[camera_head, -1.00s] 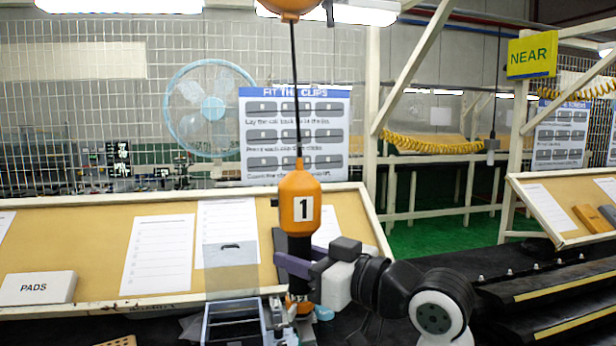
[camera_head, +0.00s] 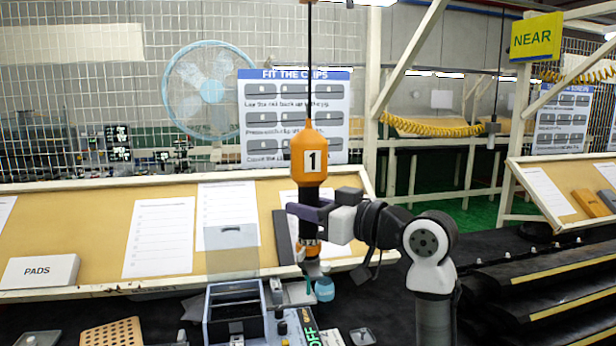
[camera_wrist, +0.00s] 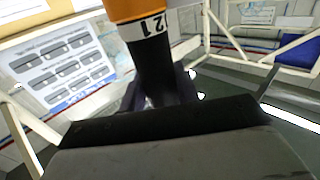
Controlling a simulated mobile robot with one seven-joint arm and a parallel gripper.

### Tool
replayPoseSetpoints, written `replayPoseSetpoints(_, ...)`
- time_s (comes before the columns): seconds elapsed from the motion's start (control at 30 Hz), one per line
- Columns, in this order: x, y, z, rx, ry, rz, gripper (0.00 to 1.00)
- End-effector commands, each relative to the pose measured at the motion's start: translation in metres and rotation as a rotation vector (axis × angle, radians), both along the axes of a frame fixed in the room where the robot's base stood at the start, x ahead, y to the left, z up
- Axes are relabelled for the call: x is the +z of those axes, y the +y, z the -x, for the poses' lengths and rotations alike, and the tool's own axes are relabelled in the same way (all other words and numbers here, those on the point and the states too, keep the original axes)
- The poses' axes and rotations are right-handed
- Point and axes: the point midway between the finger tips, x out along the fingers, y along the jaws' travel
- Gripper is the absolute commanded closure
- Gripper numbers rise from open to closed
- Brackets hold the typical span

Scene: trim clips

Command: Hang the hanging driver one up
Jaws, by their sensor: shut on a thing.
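The hanging driver (camera_head: 309,158), orange on top with a "1" label and a black lower body, hangs upright on a dark cord. My gripper (camera_head: 306,213) is shut around its black grip, below the orange part. In the wrist view the driver's black body (camera_wrist: 155,72) stands between the gripper's fingers (camera_wrist: 160,98), under its orange end. The driver's lower tip is above the bench, near a small blue bottle. The cord's upper end leaves the top of the head view.
An open dark tray (camera_head: 236,312) and small parts lie on the bench below. A sloped board (camera_head: 100,225) with papers and a PADS box (camera_head: 40,270) stands behind. A perforated tan plate (camera_head: 112,332) is at front left. Black stepped rails (camera_head: 545,285) are at right.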

Motion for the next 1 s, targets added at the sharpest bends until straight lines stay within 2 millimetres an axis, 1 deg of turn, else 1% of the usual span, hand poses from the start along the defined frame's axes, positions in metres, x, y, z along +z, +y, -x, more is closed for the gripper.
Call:
replayPoseSetpoints(0.03, 0.0068, 0.0001, 0.0006, 0.0, -0.004, 0.0, 1.0)
replayPoseSetpoints(0.2, 0.0147, -0.0002, 0.0009, -0.001, -0.004, 0.001, 1.0)
replayPoseSetpoints(0.73, 0.0162, -0.0002, 0.0009, -0.001, -0.002, 0.0, 1.0)
replayPoseSetpoints(0.77, 0.0162, -0.0002, 0.0009, -0.001, -0.002, 0.0, 0.65)
replayPoseSetpoints(0.9, 0.0161, -0.0002, 0.0009, -0.001, -0.002, 0.0, 0.46)
replayPoseSetpoints(0.93, 0.0161, -0.0002, 0.001, -0.001, -0.002, 0.0, 0.43)
replayPoseSetpoints(1.0, 0.0161, -0.0002, 0.001, -0.001, -0.002, 0.0, 0.43)
